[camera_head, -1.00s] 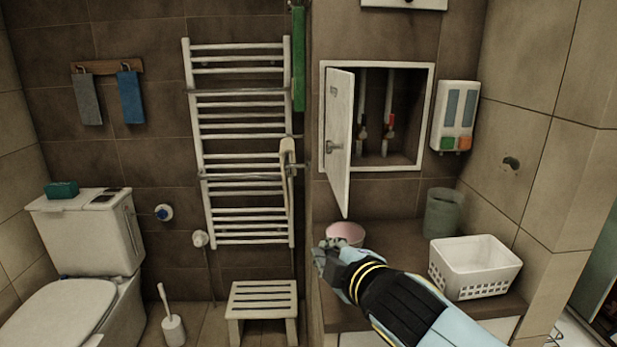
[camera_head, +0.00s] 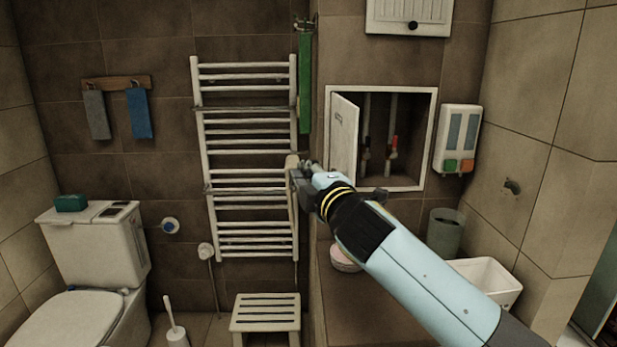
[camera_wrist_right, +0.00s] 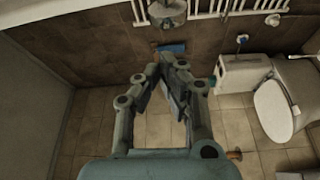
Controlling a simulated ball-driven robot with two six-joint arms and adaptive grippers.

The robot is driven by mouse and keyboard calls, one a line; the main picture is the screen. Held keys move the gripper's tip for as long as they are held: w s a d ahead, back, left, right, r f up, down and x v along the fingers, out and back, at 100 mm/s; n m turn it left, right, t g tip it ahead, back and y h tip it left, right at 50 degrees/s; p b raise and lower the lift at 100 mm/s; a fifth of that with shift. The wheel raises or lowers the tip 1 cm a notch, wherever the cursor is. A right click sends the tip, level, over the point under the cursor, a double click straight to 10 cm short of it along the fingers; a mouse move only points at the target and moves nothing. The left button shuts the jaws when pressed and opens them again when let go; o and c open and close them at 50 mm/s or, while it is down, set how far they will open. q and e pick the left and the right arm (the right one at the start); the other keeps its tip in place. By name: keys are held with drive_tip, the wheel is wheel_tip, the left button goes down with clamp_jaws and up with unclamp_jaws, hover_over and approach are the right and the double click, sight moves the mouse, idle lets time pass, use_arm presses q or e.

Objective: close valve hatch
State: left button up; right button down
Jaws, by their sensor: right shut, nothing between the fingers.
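The white valve hatch door (camera_head: 344,135) stands open, hinged at the left side of its frame (camera_head: 432,120) and swung outward. Behind it, the recess shows pipes and red-handled valves (camera_head: 393,146). My right gripper (camera_head: 303,168) is at the lower left of the door, in front of the towel radiator's right edge. I cannot tell whether the gripper touches the door. My left gripper is out of view.
A counter (camera_head: 380,310) lies below the hatch with a pink bowl (camera_head: 344,258), a white basket (camera_head: 487,278) and a grey bin (camera_head: 446,230). A dispenser (camera_head: 458,138) hangs right of the hatch. The towel radiator (camera_head: 245,150) is at the left, with a stool (camera_head: 265,313) below.

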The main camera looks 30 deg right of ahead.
drive_tip(key=shift+s+d+f, duration=0.1)
drive_tip(key=shift+s+d, duration=0.35)
drive_tip(key=shift+d, duration=0.2)
drive_tip(key=shift+s+d+f, duration=0.1)
drive_tip(key=shift+s+d, duration=0.35)
drive_tip(key=shift+d, duration=0.15)
drive_tip(key=shift+s, duration=0.1)
